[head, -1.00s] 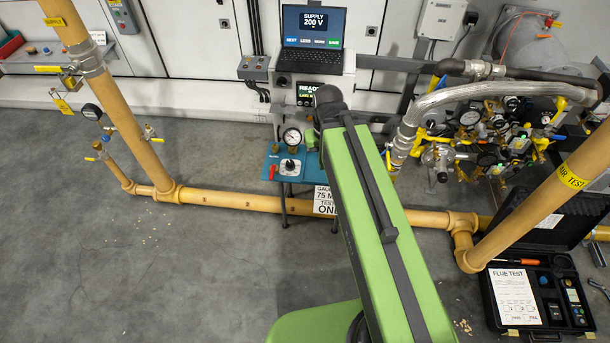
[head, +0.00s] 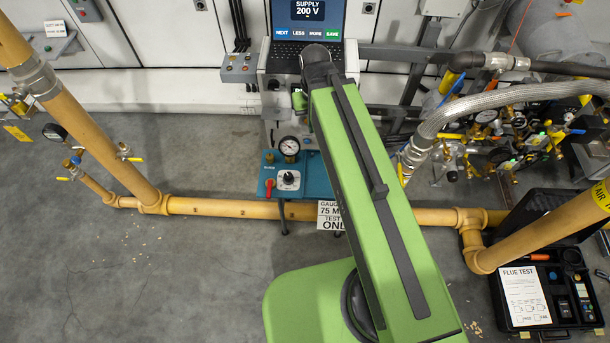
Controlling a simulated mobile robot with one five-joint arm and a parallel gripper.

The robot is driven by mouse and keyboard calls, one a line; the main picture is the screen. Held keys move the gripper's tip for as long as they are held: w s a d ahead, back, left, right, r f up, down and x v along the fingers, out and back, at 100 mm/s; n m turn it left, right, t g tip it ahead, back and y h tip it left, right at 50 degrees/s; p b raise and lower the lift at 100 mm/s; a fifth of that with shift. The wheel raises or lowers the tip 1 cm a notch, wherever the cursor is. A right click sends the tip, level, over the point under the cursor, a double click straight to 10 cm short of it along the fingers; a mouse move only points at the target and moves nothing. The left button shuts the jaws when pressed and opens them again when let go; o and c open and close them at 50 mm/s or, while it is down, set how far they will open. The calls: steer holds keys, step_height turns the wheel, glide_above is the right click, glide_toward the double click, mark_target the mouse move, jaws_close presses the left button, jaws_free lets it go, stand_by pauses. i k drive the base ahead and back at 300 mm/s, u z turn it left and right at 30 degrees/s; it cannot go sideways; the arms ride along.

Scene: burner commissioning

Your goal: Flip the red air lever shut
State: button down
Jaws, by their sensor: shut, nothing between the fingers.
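A small red lever (head: 269,188) stands at the left front of a teal test bench (head: 318,184). It looks roughly upright in the picture, but it is too small to tell whether it is open or shut. Beside it on the bench are a white plate with a dark knob (head: 288,180) and a round dial gauge (head: 289,146). My green arm reaches up over the right part of the bench and hides some of it. My gripper is hidden behind the arm's far end, so I cannot see its fingers or its distance from the lever.
A yellow pipe (head: 235,208) runs along the floor in front of the bench, with a white sign (head: 330,215) by it. A laptop (head: 306,30) stands behind. Valves and a braided hose (head: 470,108) crowd the right. An open case (head: 548,290) lies lower right. Left floor is clear.

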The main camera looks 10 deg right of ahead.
mark_target(269, 182)
steer(key=u, duration=0.4)
steer(key=k, duration=1.25)
steer(key=u, duration=0.65)
steer(key=i, duration=1.2)
steer(key=u, duration=0.35)
